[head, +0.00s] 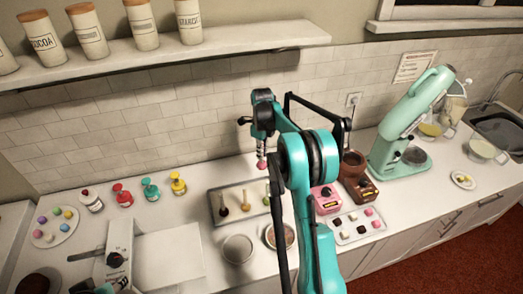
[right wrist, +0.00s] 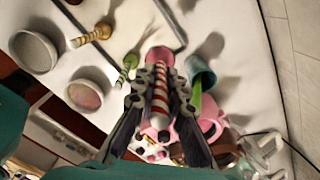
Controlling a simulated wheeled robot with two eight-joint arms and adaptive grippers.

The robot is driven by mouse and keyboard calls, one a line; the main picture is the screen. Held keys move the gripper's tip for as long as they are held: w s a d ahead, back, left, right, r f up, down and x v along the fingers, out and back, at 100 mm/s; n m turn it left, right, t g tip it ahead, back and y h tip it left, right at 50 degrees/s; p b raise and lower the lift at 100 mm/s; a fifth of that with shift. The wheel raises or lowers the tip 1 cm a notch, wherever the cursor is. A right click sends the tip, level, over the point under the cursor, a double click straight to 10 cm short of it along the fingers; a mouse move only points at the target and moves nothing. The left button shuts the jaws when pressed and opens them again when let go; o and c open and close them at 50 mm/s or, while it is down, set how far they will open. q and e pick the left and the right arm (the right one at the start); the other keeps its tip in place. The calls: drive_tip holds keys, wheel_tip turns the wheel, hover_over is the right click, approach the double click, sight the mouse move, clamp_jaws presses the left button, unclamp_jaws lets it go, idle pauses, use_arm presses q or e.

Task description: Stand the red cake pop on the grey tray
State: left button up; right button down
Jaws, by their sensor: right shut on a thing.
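The red cake pop (head: 262,164) hangs head down from my right gripper (head: 262,143), over the back right part of the grey tray (head: 228,191). In the right wrist view my right gripper (right wrist: 160,105) is shut on its red-and-white striped stick; the red head (right wrist: 160,57) is beyond the fingertips. I cannot tell any gap to the tray. Brown (head: 222,208), tan (head: 245,205) and green-stick (head: 266,200) pops stand on the tray, sticks up. Part of what seems my left gripper (head: 95,288) shows at the bottom left; its jaws are unclear.
Two round bowls (head: 238,248) (head: 276,240) are in front of the tray. A pink machine (head: 326,199) and a brown machine (head: 360,188) stand to the right. Bottles (head: 122,195) stand left of the tray. A sweets tray (head: 352,238) lies at the front right.

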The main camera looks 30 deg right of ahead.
sight(263, 163)
wheel_tip(263, 163, down, 4)
drive_tip(key=shift+s+f+b, duration=0.15)
drive_tip(key=shift+f+b, duration=0.05)
drive_tip(key=shift+b, duration=0.45)
drive_tip(key=shift+f, duration=0.2)
drive_tip(key=shift+s+f+b, duration=0.1)
drive_tip(key=shift+f+b, duration=0.25)
drive_tip(key=shift+f, duration=0.15)
wheel_tip(263, 163, down, 6)
drive_tip(key=b, duration=0.3)
drive_tip(key=shift+b, duration=0.35)
drive_tip(key=shift+f, duration=0.25)
drive_tip(key=shift+f+b, duration=0.45)
drive_tip(key=shift+b, duration=0.05)
